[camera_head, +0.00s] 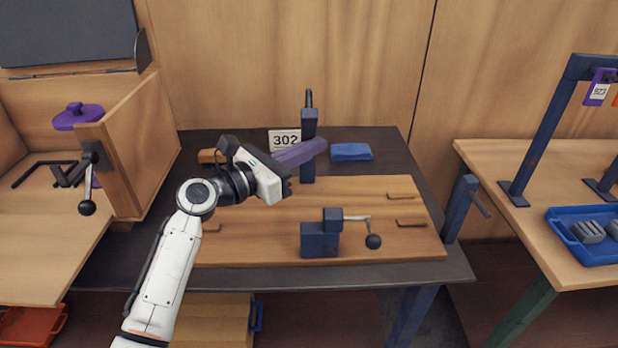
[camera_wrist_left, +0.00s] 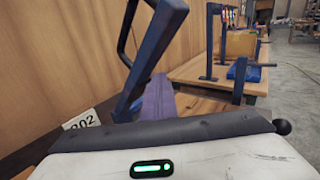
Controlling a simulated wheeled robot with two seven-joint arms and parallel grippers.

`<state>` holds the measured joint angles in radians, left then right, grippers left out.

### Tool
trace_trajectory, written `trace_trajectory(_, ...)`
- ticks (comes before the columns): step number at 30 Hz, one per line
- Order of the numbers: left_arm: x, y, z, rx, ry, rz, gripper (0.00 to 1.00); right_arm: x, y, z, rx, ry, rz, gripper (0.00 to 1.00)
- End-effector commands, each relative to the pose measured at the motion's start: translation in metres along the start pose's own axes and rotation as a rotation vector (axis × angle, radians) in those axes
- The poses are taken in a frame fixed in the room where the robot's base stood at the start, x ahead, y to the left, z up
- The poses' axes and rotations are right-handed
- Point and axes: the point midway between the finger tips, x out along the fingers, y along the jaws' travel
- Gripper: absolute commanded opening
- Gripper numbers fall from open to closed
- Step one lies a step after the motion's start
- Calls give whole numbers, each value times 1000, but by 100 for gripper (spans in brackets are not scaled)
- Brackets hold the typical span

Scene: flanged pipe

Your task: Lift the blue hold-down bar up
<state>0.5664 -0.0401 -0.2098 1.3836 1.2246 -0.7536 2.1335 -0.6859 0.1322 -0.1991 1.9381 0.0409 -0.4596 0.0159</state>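The blue hold-down bar (camera_head: 308,147) stands raised at the back of the wooden board, with a black handle (camera_head: 309,98) at its top. In the left wrist view the bar (camera_wrist_left: 150,62) looks slanted, its black handle (camera_wrist_left: 126,35) on its left. My left gripper (camera_head: 286,187) is left of and in front of the bar, apart from its handle. Its fingers are too small and dark to show any opening. A purple pipe (camera_head: 302,152) lies behind the gripper, partly hidden by it; whether they touch is unclear. My right gripper is out of view.
A blue block (camera_head: 319,241) with a ball-ended lever (camera_head: 373,241) stands at the board's (camera_head: 265,235) front. A 302 sign (camera_head: 284,139) and a blue piece (camera_head: 350,152) are behind. A wooden cabinet (camera_head: 142,135) borders the left. The board's middle is clear.

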Motion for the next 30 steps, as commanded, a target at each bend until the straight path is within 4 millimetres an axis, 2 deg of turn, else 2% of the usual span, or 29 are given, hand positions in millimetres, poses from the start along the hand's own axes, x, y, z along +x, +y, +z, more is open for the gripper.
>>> trace_trajectory(16,12,17,24,0,-2,4,0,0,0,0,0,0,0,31)
trace_trajectory(30,15,21,28,1,-2,3,0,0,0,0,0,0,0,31)
